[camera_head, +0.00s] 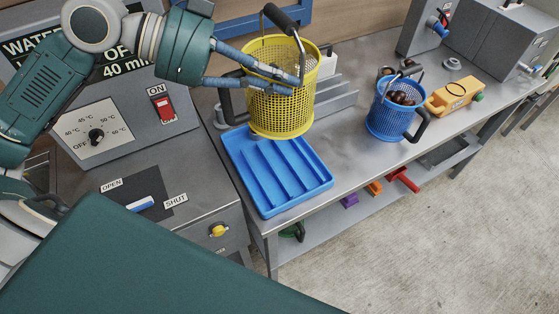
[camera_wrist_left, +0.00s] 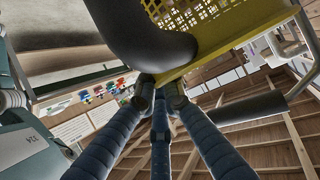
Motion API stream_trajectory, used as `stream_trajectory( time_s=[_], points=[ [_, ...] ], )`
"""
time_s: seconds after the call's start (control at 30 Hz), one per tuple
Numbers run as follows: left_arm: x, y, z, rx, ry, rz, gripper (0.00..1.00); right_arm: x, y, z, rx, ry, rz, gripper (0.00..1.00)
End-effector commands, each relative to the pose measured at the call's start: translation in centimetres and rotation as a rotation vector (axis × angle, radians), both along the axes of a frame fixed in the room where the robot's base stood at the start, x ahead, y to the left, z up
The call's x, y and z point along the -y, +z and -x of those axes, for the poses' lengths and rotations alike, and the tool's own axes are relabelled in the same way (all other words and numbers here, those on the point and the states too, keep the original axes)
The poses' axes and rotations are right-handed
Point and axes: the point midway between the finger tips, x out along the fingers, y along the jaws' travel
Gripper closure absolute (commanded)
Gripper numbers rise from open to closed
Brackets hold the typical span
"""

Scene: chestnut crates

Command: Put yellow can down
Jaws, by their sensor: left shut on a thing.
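The yellow can (camera_head: 281,108), a mesh basket with a tall black-gripped handle and a dark side handle, is upright at the back edge of the blue ribbed tray (camera_head: 318,186). I cannot tell whether its bottom touches the tray or hangs just above it. My left gripper (camera_head: 298,82) reaches in from the left and is shut on the can. In the left wrist view the fingertips (camera_wrist_left: 160,88) meet at a thick black handle, beside the can's yellow mesh and rim (camera_wrist_left: 225,28). The exact grip is partly hidden. My right gripper is not in view.
A blue mesh basket (camera_head: 385,118) with brown chestnuts stands to the right, beside a yellow-orange device (camera_head: 455,92). A grey rack (camera_head: 336,97) is behind the can. The water control panel (camera_head: 110,130) is left. Bare bench (camera_head: 350,130) lies between tray and blue basket.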

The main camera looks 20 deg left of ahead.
Motion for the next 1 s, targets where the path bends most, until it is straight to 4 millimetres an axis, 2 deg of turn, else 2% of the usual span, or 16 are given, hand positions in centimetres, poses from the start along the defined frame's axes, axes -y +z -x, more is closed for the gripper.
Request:
stream_trajectory(
  time_s=[0.13,0.3,0.4,0.6,0.8,1.0],
  points=[
    [0.1,-3.2,0.0,-0.005,0.001,0.009,1.0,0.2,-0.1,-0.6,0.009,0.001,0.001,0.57],
    [0.1,-7.3,0.0,-0.004,0.003,0.009,1.0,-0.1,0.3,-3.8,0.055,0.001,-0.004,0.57],
    [0.0,-9.7,0.0,-0.003,0.003,0.008,1.0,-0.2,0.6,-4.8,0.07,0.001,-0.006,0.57],
    [0.0,-13.3,-0.1,0.002,0.003,0.005,1.0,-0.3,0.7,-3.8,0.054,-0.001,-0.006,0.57],
    [0.0,-14.7,-0.1,0.005,0.002,0.004,1.0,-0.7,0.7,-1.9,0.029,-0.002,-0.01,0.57],
    [0.0,-17.4,-0.2,0.003,0.003,0.006,1.0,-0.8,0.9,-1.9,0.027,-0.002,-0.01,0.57]
  ],
)
